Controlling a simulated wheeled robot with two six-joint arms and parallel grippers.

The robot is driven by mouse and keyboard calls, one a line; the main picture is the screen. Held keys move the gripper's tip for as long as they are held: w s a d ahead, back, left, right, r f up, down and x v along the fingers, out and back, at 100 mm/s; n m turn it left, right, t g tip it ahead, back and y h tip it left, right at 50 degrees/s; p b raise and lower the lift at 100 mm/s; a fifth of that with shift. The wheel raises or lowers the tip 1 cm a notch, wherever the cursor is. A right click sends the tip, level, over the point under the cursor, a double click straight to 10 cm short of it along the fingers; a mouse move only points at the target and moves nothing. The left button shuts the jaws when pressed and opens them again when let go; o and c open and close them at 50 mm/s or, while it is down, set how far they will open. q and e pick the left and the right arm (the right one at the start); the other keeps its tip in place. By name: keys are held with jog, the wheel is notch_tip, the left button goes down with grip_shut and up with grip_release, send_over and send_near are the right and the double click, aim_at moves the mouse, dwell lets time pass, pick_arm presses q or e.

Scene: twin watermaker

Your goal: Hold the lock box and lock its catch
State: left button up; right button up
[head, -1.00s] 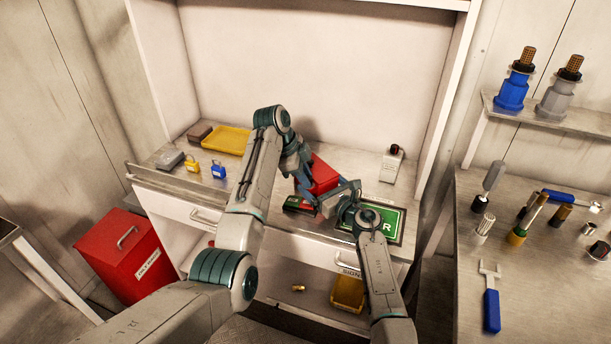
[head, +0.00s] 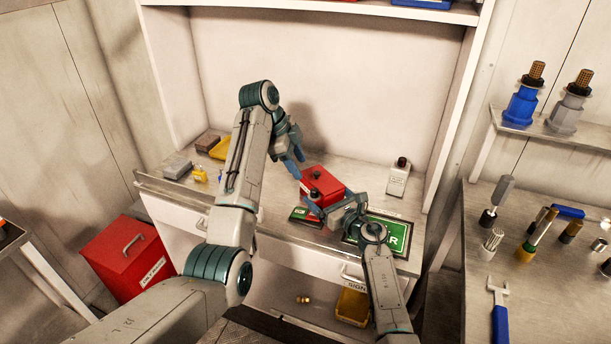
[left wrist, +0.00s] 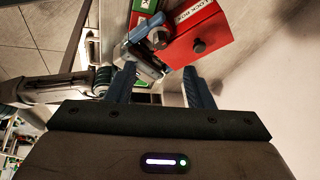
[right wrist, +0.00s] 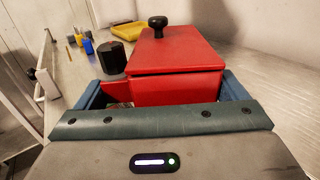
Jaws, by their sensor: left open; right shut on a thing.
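The red lock box (head: 325,184) stands on the bench. It has a closed-looking lid with a black knob (right wrist: 157,24). A black cylindrical knob (right wrist: 112,54) sits on a red tab at the box's side, likely the catch; whether it is locked I cannot tell. It also shows in the left wrist view (left wrist: 158,38). My right gripper (head: 328,212) is shut on the lock box, with a blue finger on each side in the right wrist view. My left gripper (head: 294,166) is open and empty, above and left of the box. Its fingers (left wrist: 160,88) point towards the box, apart from it.
The bench behind the box is clear.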

jog(key=o, duration=0.9)
jog(key=shift+d, duration=0.1)
pick_arm(q)
jog(key=shift+v, duration=1.1)
